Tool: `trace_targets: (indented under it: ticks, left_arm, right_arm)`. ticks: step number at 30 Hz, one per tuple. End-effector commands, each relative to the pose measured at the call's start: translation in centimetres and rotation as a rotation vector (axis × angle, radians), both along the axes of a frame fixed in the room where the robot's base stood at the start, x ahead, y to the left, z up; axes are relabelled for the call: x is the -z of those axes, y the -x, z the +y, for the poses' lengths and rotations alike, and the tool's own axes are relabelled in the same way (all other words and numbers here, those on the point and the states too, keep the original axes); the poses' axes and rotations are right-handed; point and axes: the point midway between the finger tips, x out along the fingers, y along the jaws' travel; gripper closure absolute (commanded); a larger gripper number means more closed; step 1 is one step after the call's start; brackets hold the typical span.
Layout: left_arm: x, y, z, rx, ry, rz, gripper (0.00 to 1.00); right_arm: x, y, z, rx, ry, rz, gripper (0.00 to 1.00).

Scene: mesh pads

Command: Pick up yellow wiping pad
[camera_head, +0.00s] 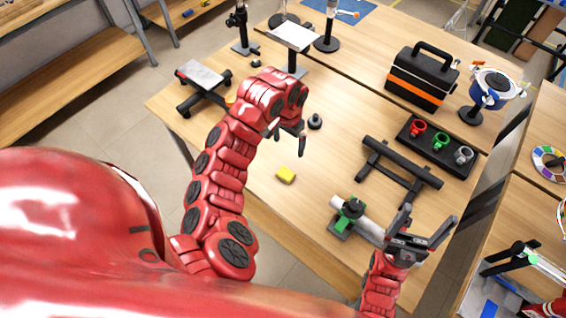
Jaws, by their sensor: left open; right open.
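My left gripper (288,141) is at the end of the red arm from the left. It is open, with its fingers pointing down, and appears above and behind the pad in the picture, apart from it. My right gripper (423,226) is at the lower right, open and empty, with its fingers pointing up and away. It is close to a white cylinder in a green clamp. Nothing hides the pad.
The green clamp with the white cylinder (352,212) and a black rack (403,170) stand right of the pad. A small black knob (315,122) is behind it. A black and orange toolbox (420,78) and a holder with coloured rings (438,145) are farther back. Table around the pad is clear.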

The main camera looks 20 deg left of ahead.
Motion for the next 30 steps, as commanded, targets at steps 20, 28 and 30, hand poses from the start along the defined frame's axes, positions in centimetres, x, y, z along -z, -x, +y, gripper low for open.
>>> trace_targets:
  ticks: [20,28,30]
  left_arm:
    - [10.7,0.6,0.1,0.001,-0.004,0.027,0.0]
    - [12.2,0.6,0.1,0.002,-0.006,0.027,0.0]
    - [12.8,0.6,0.2,0.002,-0.005,0.027,0.0]
  right_arm:
    - [5.0,0.0,0.0,0.0,0.0,0.001,0.19]
    - [5.6,0.0,0.0,0.0,0.0,0.0,0.19]
    - [5.9,0.0,0.0,0.0,0.0,0.0,0.19]
